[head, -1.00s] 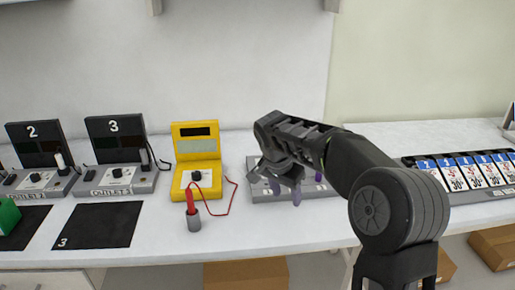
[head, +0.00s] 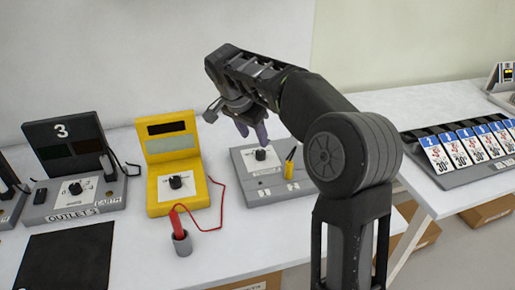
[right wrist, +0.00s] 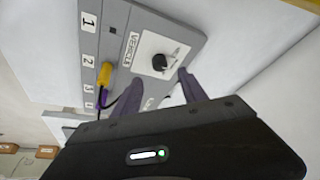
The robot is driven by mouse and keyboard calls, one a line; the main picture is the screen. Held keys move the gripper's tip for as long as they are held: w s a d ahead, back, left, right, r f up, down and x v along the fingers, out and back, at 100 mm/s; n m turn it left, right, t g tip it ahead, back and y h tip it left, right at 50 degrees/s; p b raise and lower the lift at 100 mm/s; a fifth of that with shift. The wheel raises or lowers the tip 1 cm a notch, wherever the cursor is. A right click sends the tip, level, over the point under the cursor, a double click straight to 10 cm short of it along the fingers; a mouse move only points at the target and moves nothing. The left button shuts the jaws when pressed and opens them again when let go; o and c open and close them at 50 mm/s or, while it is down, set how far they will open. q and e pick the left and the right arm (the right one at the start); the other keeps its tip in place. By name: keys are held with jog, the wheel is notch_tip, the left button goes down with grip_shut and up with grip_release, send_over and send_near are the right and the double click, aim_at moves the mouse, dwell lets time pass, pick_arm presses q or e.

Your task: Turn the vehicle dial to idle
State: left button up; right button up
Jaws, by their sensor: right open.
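The vehicle dial (head: 260,154) is a black knob on a white plate, on a grey panel (head: 245,159) on the table. In the right wrist view the dial (right wrist: 160,62) sits on the plate marked VEHICLE, just beyond my fingertips. My right gripper (head: 252,132) is open and empty. Its two fingers hang above the panel close to the dial. In the right wrist view the gripper (right wrist: 160,80) has its fingertips spread, with the dial between their lines and no clear contact. The dial's exact setting is too small to read surely. My left gripper is out of view.
A yellow plug (head: 289,172) stands on the panel right of the dial. A yellow meter (head: 152,200) with a red lead and red probe in a grey cup (head: 183,246) stands left. Outlet 3 (head: 119,197) is farther left. A card rack (head: 450,176) is at right.

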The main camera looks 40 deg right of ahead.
aim_at(260, 152)
jog(key=x, duration=0.7)
jog(key=shift+d+f, duration=0.1)
jog(key=shift+f, duration=0.3)
jog(key=shift+c, duration=0.5)
grip_shut()
